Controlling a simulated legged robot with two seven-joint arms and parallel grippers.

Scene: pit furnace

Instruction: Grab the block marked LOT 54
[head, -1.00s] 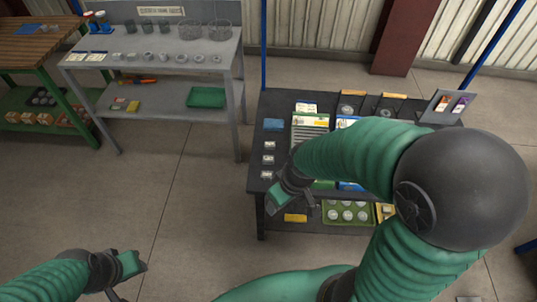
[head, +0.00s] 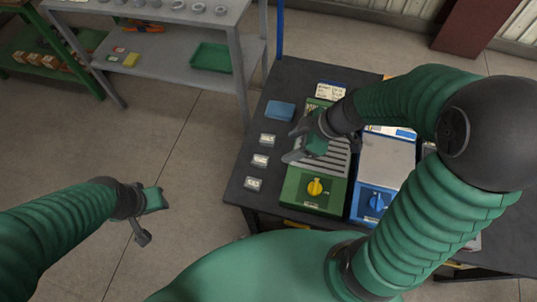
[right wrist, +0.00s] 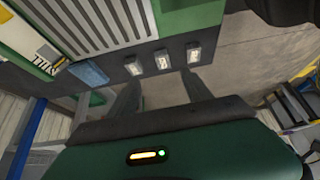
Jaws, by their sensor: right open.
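Three small light blocks stand in a row on the left part of the dark table: a far block (head: 267,140), a middle block (head: 260,160) and a near block (head: 253,184). They also show in the right wrist view, in a row past my fingers. Their markings are too small to read, so I cannot tell which is LOT 54. My right gripper (head: 290,145) is open and empty, above the table just right of the blocks. My left gripper (head: 150,218) is left of the table, over the floor; its jaw state is unclear.
A green device with a yellow knob (head: 315,187) and a blue device with a blue knob (head: 376,202) stand right of the blocks. A blue folded cloth or box (head: 280,110) lies behind the blocks. A grey shelf bench with a green tray (head: 211,57) stands at the back left.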

